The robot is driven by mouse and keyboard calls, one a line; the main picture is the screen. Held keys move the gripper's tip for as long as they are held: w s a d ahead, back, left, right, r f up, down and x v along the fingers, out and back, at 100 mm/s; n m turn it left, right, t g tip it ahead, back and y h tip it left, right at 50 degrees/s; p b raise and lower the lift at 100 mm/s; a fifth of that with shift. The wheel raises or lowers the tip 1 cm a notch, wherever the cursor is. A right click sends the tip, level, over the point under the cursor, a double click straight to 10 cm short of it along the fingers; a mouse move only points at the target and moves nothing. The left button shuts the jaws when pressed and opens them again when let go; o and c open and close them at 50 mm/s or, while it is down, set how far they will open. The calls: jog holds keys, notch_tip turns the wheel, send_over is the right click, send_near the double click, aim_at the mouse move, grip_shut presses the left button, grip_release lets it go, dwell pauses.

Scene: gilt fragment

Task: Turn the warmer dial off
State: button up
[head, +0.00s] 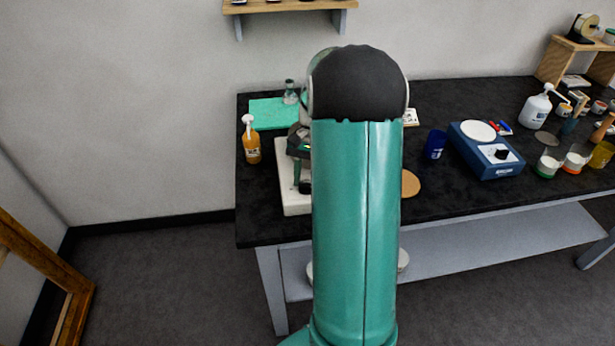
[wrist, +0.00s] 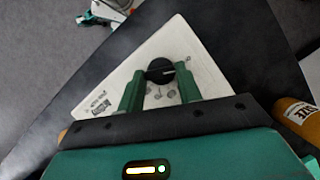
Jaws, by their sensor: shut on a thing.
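The warmer is a white, flat-faced device (wrist: 110,88) on the black table; in the head view its pale base (head: 291,200) shows left of my arm. Its dark round dial (wrist: 160,65) sits on the white face, with a thin light pointer line aimed to the right in the wrist view. Small printed marks lie around the dial. My gripper (wrist: 160,76) has its two green fingers closed on either side of the dial, gripping it. In the head view my arm hides the dial and most of the warmer.

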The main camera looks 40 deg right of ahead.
jog(key=shift+w+n+g, duration=0.15)
jog(key=shift+n+g, duration=0.15)
jog(key=shift+n, duration=0.8)
jog(key=shift+h, duration=0.3)
jog(key=o, duration=1)
jog(key=v, duration=1.4)
jog(key=shift+w, duration=0.1)
jog(key=shift+f, duration=0.1)
